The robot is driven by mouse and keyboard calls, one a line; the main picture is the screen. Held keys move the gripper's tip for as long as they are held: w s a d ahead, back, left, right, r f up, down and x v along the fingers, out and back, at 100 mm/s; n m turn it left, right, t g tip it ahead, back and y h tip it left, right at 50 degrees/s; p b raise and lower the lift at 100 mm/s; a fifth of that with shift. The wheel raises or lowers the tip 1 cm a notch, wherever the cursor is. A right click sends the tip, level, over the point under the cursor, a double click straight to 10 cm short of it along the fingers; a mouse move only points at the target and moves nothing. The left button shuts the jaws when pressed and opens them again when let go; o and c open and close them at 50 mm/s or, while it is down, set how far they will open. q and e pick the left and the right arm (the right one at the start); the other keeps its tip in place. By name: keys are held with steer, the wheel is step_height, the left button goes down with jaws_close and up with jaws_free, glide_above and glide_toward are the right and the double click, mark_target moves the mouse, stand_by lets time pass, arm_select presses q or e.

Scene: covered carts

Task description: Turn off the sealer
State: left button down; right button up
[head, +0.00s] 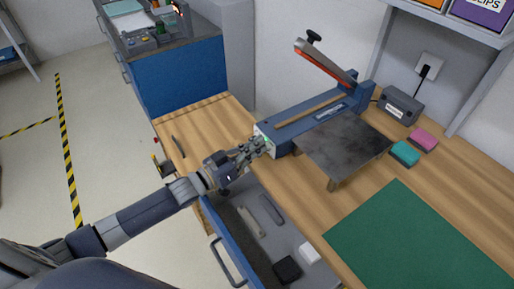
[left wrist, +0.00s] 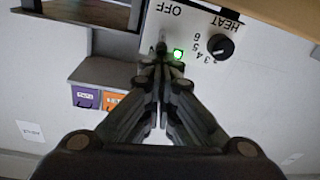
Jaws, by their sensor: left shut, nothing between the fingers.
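The sealer (head: 290,128) is a long blue machine with a raised arm (head: 325,62) carrying a red strip and a black knob. My left gripper (head: 266,146) is shut and empty, its tips at the sealer's white end panel. In the left wrist view the panel (left wrist: 260,85) has an OFF label, a lit green light (left wrist: 178,54) and a black HEAT knob (left wrist: 221,46). A small switch (left wrist: 161,47) stands below the OFF label, right at my left fingertips (left wrist: 160,62). I cannot tell whether they touch it. My right gripper is not in view.
A dark metal plate (head: 345,150) stands in front of the sealer. A grey box (head: 400,106), teal block (head: 405,153) and pink block (head: 424,139) sit to its right. A green mat (head: 420,240) covers the table's front. An open drawer (head: 235,205) lies below my left arm.

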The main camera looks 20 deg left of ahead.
arm_select(q)
steer(key=shift+s+a+f+t+h+b, duration=0.2)
steer(key=shift+f+t+h+b, duration=0.4)
steer(key=shift+b, duration=1.1)
steer(key=shift+s+f+b, duration=0.1)
steer(key=shift+f+b, duration=0.15)
steer(key=shift+b, duration=0.25)
steer(key=shift+s+a+f, duration=0.15)
steer(key=shift+f, duration=0.15)
steer(key=shift+r, duration=0.15)
step_height(320, 180, up, 10)
